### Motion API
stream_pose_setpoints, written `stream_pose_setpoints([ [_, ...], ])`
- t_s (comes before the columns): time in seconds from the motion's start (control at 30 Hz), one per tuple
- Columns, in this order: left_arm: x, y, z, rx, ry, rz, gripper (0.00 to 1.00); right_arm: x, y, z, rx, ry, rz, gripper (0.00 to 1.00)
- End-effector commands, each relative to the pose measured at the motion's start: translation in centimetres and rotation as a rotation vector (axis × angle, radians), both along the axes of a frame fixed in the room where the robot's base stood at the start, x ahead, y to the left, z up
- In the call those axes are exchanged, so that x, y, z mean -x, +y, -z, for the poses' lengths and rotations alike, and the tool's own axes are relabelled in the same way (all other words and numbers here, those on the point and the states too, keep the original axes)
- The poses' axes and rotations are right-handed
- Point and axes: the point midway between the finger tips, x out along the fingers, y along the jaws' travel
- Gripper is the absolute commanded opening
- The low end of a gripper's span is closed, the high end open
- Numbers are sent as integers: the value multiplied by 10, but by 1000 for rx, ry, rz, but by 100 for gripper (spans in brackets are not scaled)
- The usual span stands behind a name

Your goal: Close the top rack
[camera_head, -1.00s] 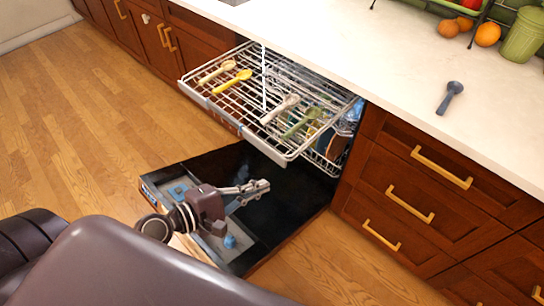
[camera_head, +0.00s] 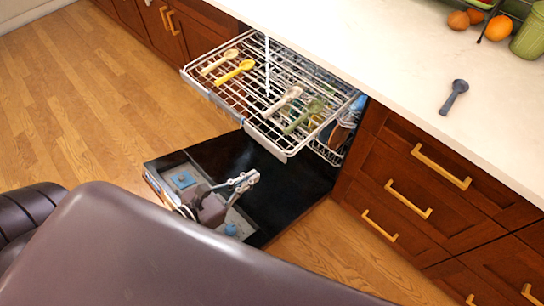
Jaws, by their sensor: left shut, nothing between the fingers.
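The top rack (camera_head: 264,141) is a white wire rack, pulled out of the dishwasher under the counter. It holds several utensils, among them a yellow spoon (camera_head: 234,72), a cream spoon (camera_head: 219,63) and a green one (camera_head: 302,117). My left gripper (camera_head: 250,178) is shut and empty. It shows over the open dishwasher door, below the rack's front edge in the picture and apart from it. Part of its arm is hidden behind my own dark body. My right gripper is not in view.
The dishwasher door (camera_head: 293,192) is folded down low in front of the bay. Wooden drawers (camera_head: 440,200) with brass handles stand to the right. The counter (camera_head: 400,70) carries a dark blue scoop (camera_head: 455,95). Wood floor (camera_head: 80,110) is clear at the left.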

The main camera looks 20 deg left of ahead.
Motion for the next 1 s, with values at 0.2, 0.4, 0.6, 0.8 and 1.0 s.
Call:
stream_pose_setpoints([
  [0.2, -31, -12, 7, 1, -3, -2, 0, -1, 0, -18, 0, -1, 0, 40],
  [0.4, -57, -23, 9, 0, -2, -1, 0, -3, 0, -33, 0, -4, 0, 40],
  [0.6, -72, -30, 12, 0, -1, -1, 0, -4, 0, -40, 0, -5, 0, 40],
  [0.8, -76, -32, 13, 0, 0, 0, 0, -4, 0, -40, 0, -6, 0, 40],
  [1.0, -76, -32, 14, 0, 0, 0, 0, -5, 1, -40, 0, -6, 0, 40],
])
